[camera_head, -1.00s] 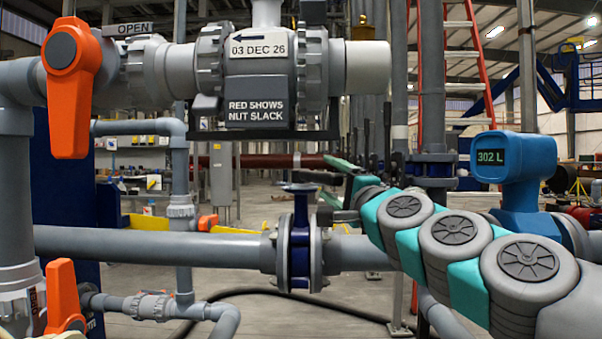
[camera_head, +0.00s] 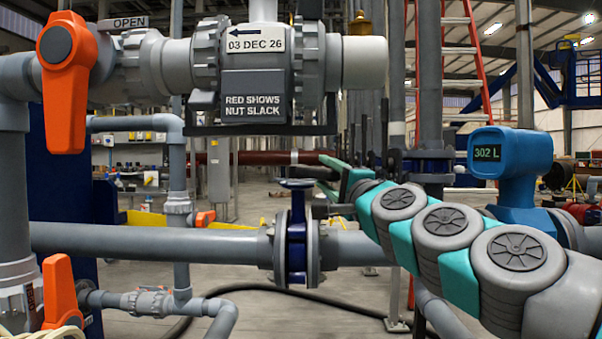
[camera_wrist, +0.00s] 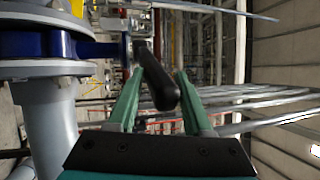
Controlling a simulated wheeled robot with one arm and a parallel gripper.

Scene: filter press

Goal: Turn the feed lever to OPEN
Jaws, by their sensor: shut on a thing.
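In the wrist view, a black lever handle (camera_wrist: 158,82) lies between the two green fingers of my gripper (camera_wrist: 160,72), which is shut on it. The handle slants, its far end close to a blue flanged valve body (camera_wrist: 35,42) at the left. The exact joint is hard to see. An OPEN plate (camera_head: 131,22) is at the upper left, beside an orange handle (camera_head: 66,95) that hangs down.
A blue valve (camera_head: 297,238) sits on the grey horizontal pipe (camera_head: 150,240) in front. A second orange handle (camera_head: 60,290) is at the lower left. A grey valve with labels (camera_head: 255,85) hangs above. A blue meter reading 302 L (camera_head: 510,160) stands right, close to my arm.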

